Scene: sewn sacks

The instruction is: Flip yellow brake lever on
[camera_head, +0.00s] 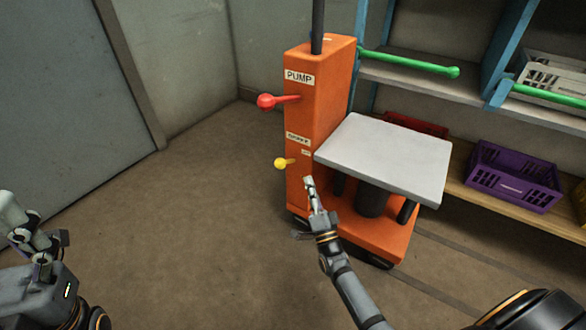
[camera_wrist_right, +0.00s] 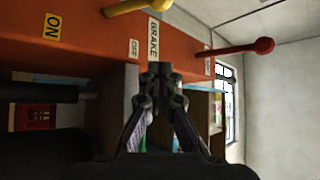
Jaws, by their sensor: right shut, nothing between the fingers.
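The yellow brake lever (camera_head: 282,163) sticks out from the front of the orange column (camera_head: 325,120), and its shaft also shows at the top edge of the right wrist view (camera_wrist_right: 128,6). A BRAKE label (camera_wrist_right: 153,38) and an OFF label (camera_wrist_right: 134,48) are near it, with an ON label (camera_wrist_right: 51,27) farther left in that view. My right gripper (camera_head: 309,183) is shut and empty, just right of and below the lever, apart from it. In the wrist view its closed fingertips (camera_wrist_right: 160,70) are near the orange face.
A red lever (camera_head: 270,101) sits higher on the column by the PUMP label (camera_head: 299,77). The cart's grey platform (camera_head: 390,155) is right of the column. Shelves hold a purple crate (camera_head: 515,177), with green rods (camera_head: 410,61) sticking out. Floor left of the cart is clear.

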